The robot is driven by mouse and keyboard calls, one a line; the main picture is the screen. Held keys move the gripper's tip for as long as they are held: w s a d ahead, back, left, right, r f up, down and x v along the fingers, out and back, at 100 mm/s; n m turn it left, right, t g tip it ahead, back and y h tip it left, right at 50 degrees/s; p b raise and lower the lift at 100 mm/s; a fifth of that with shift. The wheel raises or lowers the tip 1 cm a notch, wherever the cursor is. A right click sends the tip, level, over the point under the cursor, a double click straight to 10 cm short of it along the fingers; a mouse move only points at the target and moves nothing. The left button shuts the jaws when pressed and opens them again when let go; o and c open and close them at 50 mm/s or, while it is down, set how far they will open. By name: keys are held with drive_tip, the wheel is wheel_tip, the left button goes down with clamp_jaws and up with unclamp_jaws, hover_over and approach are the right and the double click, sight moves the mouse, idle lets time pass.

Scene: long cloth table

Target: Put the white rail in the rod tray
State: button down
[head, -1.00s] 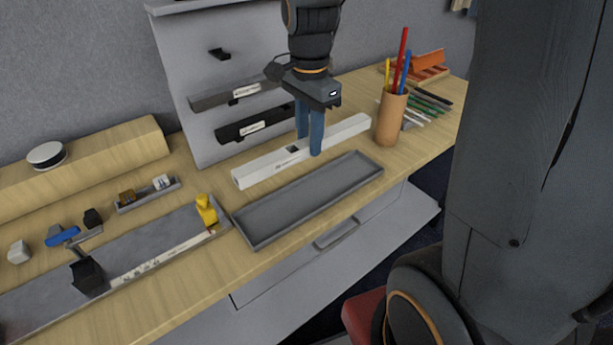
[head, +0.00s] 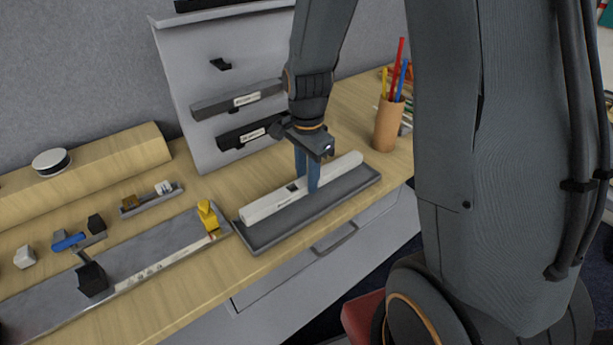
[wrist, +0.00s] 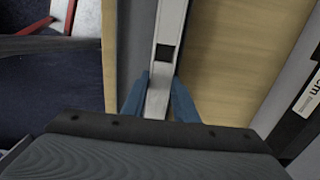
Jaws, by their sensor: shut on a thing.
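The white rail (head: 265,206) is a long white bar with a small dark square on top. My gripper (head: 307,180) is shut on it near its middle, one blue finger on each side. The rod tray (head: 262,241) is a long, shallow grey tray at the table's front edge. The rail lies lengthwise over the tray's far side, in line with it. I cannot tell whether it touches the tray floor. In the wrist view the rail (wrist: 168,28) runs between the blue fingers (wrist: 160,98), with the tray (wrist: 133,50) along its left.
A cup of pencils (head: 389,122) stands right of the tray. A grey rack (head: 215,75) with dark bars stands behind. A long grey plate with a yellow piece (head: 207,214) lies close to the tray's left end. A small parts tray (head: 152,200) is farther left.

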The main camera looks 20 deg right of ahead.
drive_tip(key=shift+f, duration=0.15)
drive_tip(key=shift+f, duration=0.35)
drive_tip(key=shift+f, duration=0.1)
drive_tip(key=c, duration=1.4)
unclamp_jaws()
